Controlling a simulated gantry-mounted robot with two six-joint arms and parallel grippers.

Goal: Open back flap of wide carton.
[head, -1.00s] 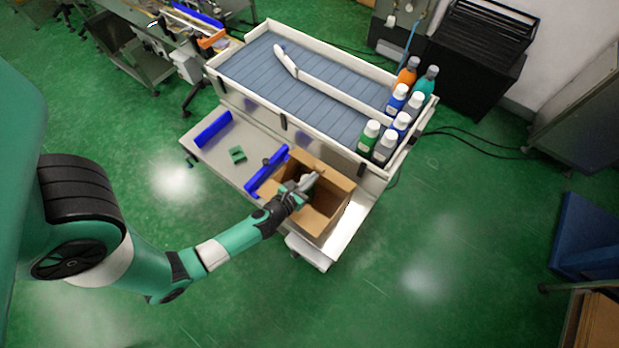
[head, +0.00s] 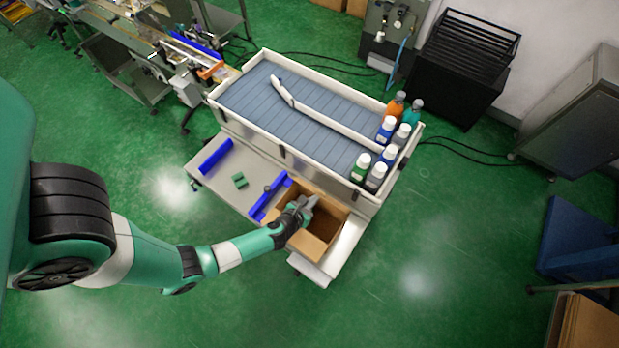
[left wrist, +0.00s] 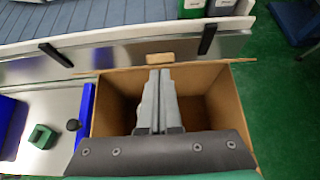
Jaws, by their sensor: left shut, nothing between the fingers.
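The brown carton (head: 322,242) stands open-topped at the right end of the lower bench shelf. Its inside shows in the left wrist view (left wrist: 197,110). Along its back edge, the back flap (left wrist: 225,63) shows only as a thin strip, seen nearly edge-on and leaning outward towards the upper conveyor's side. A small light brown piece (left wrist: 159,58) shows just beyond the fingertips. My left gripper (head: 311,201) is shut and empty over the carton opening, fingertips towards the back edge. It also shows in the left wrist view (left wrist: 159,75); I cannot tell whether it touches the flap. My right gripper is not in view.
A blue guide bar (head: 270,197) stands close to the carton's left. A green block (head: 240,181) and another blue bar (head: 215,156) lie farther left. The raised conveyor (head: 300,110) with several bottles (head: 376,178) stands behind the carton. Green floor is clear in front.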

